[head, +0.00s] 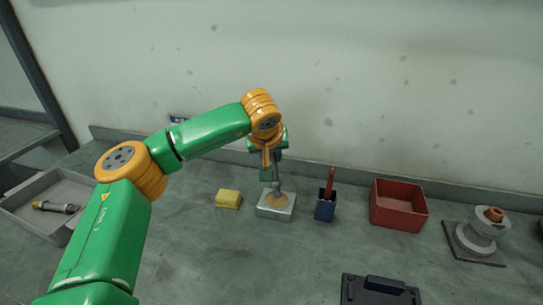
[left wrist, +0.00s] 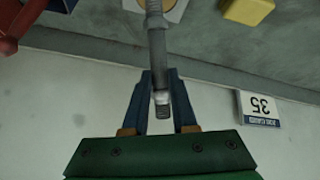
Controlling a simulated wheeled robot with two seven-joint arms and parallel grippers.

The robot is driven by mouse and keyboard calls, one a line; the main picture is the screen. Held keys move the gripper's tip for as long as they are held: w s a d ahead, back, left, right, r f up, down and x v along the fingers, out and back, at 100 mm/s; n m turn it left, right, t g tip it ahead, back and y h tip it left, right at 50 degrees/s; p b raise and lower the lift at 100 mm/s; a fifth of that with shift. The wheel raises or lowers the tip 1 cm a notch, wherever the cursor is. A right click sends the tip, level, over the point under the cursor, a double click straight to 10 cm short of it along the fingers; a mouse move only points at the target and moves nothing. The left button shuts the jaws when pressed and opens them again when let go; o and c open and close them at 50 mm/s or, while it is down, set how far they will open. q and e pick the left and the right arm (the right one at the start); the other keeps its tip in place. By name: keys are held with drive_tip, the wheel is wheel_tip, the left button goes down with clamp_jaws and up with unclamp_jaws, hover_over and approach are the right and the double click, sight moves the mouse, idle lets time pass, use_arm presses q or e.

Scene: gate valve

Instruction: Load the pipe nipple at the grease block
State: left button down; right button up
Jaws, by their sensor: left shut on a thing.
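My left gripper (head: 275,172) is above the grease block, pointing down. In the left wrist view its blue fingers (left wrist: 161,92) are shut on the grey pipe nipple (left wrist: 157,58), whose threaded end shows between them. In the head view the nipple (head: 278,187) hangs about upright, its lower end at the tan grease patch on the pale grease block (head: 275,211). I cannot tell if it touches the patch. The block also shows at the top of the left wrist view (left wrist: 175,12), partly hidden by the nipple. My right gripper is not in view.
A yellow sponge (head: 228,199) lies left of the block; a blue holder (head: 325,210) with a red-handled tool stands right. Further right are a red bin (head: 398,205) and a grey flanged fitting (head: 484,235). A grey tray (head: 28,190) is far left, a dark plate (head: 372,292) in front.

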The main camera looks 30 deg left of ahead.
sight(271, 162)
use_arm(q)
drive_tip(key=shift+f+b, duration=0.4)
drive_tip(key=shift+f, duration=0.15)
idle(0.4)
idle(1.0)
wheel_tip(271, 162, up, 7)
drive_tip(key=p, duration=0.7)
drive_tip(key=shift+r, duration=0.1)
